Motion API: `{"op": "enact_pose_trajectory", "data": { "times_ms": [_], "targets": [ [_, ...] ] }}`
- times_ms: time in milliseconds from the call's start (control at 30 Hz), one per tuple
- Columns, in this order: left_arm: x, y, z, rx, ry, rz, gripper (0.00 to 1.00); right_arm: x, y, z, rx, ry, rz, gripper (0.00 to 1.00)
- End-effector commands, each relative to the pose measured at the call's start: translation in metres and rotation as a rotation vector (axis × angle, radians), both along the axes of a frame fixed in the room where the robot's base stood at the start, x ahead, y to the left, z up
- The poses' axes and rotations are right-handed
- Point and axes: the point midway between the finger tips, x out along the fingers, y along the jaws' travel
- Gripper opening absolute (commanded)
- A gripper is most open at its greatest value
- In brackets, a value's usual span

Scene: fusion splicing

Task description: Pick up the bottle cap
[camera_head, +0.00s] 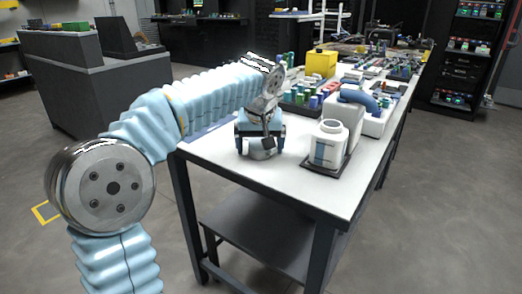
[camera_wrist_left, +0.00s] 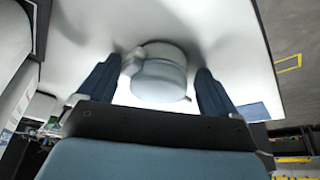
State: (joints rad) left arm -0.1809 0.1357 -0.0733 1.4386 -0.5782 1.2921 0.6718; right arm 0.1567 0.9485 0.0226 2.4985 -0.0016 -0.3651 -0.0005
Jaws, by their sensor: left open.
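The bottle cap (camera_head: 262,154) is a pale, rounded piece on the white table top, partly hidden behind my left gripper (camera_head: 261,143) in the head view. In the left wrist view the cap (camera_wrist_left: 160,78) lies between the two dark blue fingers of my left gripper (camera_wrist_left: 159,68), with a gap on each side. The left gripper is open, points down and is low over the table. My right gripper is not in view.
The table (camera_head: 300,190) has clear space in front of the cap and a near left edge close to my arm. A white and blue machine (camera_head: 360,110), a yellow box (camera_head: 320,64) and several small coloured bottles (camera_head: 300,98) stand farther back.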

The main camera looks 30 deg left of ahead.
Motion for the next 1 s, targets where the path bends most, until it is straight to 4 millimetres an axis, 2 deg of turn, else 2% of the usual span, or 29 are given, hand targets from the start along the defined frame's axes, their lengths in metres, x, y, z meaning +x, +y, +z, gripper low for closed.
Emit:
{"op": "enact_pose_trajectory", "data": {
  "times_ms": [100,400,633,767,900,1000],
  "targets": [
    [0.000,0.000,0.000,0.000,0.000,0.000,0.93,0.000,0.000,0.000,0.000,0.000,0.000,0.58],
    [0.000,0.000,0.001,0.000,0.000,0.000,0.49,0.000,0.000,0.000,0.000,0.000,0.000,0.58],
    [0.000,0.000,0.002,0.001,-0.001,0.000,0.49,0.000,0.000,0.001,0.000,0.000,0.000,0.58],
    [0.000,0.000,0.009,0.000,-0.002,0.000,0.49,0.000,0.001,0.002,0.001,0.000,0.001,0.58],
    [0.001,-0.001,0.034,0.000,-0.005,-0.001,0.49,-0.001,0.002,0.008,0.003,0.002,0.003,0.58],
    [0.000,-0.020,0.057,0.000,-0.003,-0.006,0.49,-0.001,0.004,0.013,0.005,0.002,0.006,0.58]
  ]
}}
